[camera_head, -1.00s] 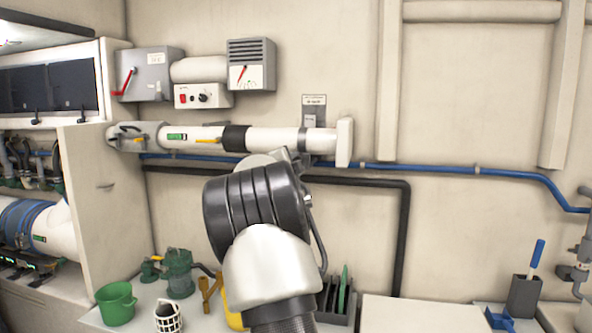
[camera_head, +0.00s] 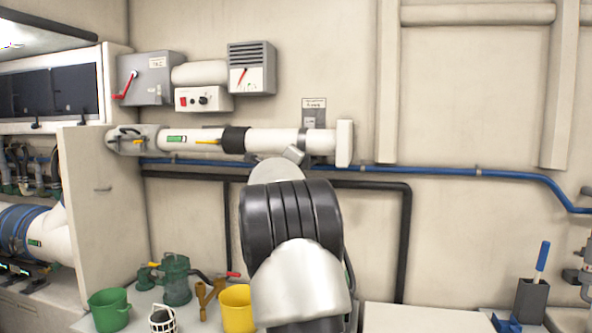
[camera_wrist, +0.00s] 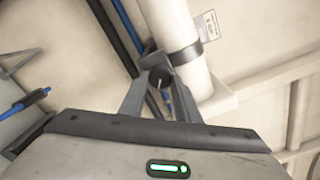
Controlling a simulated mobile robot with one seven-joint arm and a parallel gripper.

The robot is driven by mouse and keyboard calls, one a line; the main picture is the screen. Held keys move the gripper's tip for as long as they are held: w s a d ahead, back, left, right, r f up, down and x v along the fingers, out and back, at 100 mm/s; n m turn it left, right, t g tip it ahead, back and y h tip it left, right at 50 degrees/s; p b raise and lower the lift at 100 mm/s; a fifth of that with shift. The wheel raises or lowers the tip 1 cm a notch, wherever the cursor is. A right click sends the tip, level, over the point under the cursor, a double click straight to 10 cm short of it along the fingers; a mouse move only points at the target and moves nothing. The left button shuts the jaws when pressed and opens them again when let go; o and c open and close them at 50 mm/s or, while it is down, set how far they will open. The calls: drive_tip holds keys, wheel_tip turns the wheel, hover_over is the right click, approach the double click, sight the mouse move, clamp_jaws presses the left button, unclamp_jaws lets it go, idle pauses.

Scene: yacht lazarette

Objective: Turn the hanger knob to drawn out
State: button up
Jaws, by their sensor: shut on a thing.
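The hanger knob (camera_wrist: 160,76) is a small dark round knob with a pale line on its face, below the white pipe in the wrist view. My gripper (camera_wrist: 158,88) has its two grey fingers closed around it, one on each side. In the head view my gripper (camera_head: 293,154) is at the underside of the white pipe (camera_head: 320,142), near its dark band, and the knob is hidden there behind my arm. The pipe also shows in the wrist view (camera_wrist: 172,25) with a dark band around it. Which setting the knob is at, I cannot tell.
A blue hose (camera_head: 420,169) and a black pipe (camera_head: 385,185) run along the wall just below. A small label plate (camera_head: 314,104) is above the pipe. A yellow bucket (camera_head: 236,307) and a green bucket (camera_head: 110,309) stand on the bench below.

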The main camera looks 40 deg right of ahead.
drive_tip(key=m+b, duration=0.2)
drive_tip(key=m, duration=0.3)
drive_tip(key=m+b, duration=0.3)
drive_tip(key=m, duration=0.3)
drive_tip(key=shift+w+a+f, duration=0.1)
drive_tip(key=shift+w+f, duration=0.05)
drive_tip(key=shift+m, duration=0.3)
drive_tip(key=o, duration=1)
drive_tip(key=shift+a+b, duration=0.1)
drive_tip(key=shift+b, duration=0.2)
drive_tip(key=b+v, duration=0.3)
drive_tip(key=v, duration=1.4)
drive_tip(key=shift+s, duration=0.25)
